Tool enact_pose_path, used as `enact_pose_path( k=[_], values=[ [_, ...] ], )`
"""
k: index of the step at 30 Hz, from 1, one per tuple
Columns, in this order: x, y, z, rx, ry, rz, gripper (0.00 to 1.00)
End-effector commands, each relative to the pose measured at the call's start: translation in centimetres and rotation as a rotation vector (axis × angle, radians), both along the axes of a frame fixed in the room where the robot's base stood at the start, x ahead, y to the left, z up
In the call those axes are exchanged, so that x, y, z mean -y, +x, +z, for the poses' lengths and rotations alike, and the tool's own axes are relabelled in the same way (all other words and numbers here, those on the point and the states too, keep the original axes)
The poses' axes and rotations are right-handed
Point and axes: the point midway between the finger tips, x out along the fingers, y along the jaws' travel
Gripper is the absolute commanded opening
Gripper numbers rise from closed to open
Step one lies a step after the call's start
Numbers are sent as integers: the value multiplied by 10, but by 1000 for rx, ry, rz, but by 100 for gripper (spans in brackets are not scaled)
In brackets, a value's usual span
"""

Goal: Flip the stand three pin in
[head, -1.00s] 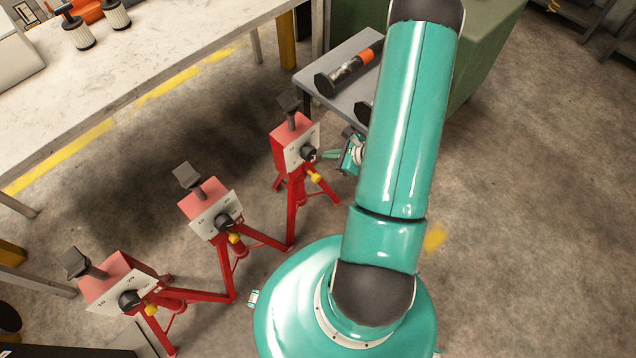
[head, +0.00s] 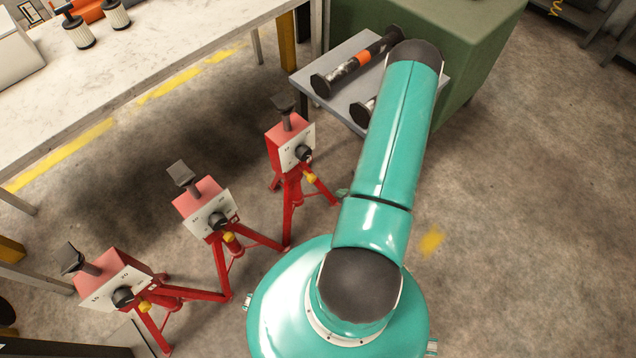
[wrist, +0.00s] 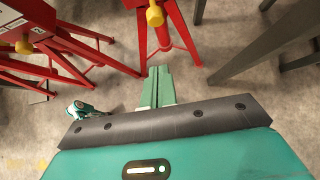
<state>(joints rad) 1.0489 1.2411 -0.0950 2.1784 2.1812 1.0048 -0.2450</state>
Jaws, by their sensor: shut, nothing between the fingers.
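Three red tripod stands stand in a row: a near one (head: 122,275), a middle one (head: 205,205) and a far one (head: 290,140). Each has a white numbered plate, a black knob and a yellow pin; the far stand's yellow pin (head: 312,177) sits below its knob. I cannot read which stand is three. My gripper is mostly hidden behind my arm in the head view. In the wrist view my gripper (wrist: 160,72) is shut and empty, low before a red stand's legs. That stand's yellow pin (wrist: 155,15) is ahead of the fingertips, apart from them. Another yellow pin (wrist: 22,46) is at left.
A grey table (head: 300,82) holds two dark spools, one with an orange band (head: 362,60), partly behind my arm. A green cabinet (head: 470,60) stands behind it. A long workbench (head: 150,60) runs along the left. The floor at right is clear.

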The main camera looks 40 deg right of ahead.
Motion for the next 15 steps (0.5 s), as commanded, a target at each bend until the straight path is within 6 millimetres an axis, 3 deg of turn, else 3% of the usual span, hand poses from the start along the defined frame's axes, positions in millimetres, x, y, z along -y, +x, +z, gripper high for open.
enact_pose_path(
  k=[8, 15],
  values=[
    [-1, 9, -10, 0, 1, 4, 0],
    [-3, 41, -40, 2, 1, 6, 0]
  ],
)
